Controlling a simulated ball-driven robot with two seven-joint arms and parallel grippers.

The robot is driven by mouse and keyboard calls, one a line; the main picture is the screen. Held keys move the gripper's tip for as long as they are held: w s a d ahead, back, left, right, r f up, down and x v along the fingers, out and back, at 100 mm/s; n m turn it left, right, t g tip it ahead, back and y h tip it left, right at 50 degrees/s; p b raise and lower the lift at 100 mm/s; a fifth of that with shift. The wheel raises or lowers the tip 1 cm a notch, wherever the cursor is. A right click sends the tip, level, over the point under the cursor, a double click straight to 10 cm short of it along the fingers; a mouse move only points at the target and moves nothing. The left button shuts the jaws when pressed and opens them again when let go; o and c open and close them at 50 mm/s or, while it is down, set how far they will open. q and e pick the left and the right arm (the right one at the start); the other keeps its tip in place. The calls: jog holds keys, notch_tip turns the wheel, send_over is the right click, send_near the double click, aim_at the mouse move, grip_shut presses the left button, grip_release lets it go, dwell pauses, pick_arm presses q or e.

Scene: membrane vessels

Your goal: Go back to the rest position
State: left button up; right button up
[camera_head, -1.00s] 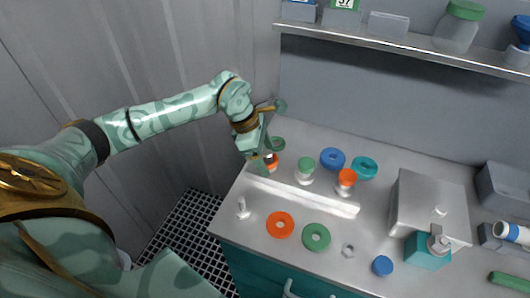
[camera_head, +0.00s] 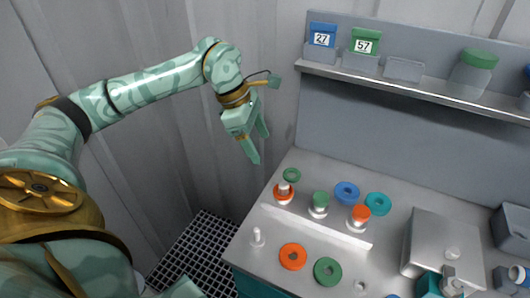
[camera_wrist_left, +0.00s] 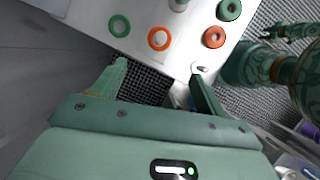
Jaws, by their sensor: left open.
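My left gripper (camera_head: 261,148) is open and empty. It is raised in front of the grey wall, left of the bench (camera_head: 292,219) and apart from everything on it. In the left wrist view its two fingers (camera_wrist_left: 158,68) point toward the bench edge with nothing between them. On the bench's back left, an orange ring (camera_head: 277,197) lies around a white post. Right of it stand a green-capped vessel (camera_head: 320,203) and an orange-capped vessel (camera_head: 359,217).
Loose rings lie on the bench: orange (camera_head: 293,257), green (camera_head: 327,271), blue (camera_head: 347,193) and teal (camera_head: 377,204). A metal box (camera_head: 437,242) stands right. The shelf (camera_head: 410,88) above holds labelled bins and a green-lidded jar (camera_head: 474,70). Dark floor grating (camera_head: 196,250) lies left of the bench.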

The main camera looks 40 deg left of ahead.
pick_arm(q)
jog(key=shift+a+r, duration=0.1)
jog(key=shift+r, duration=0.15)
dwell(0.4)
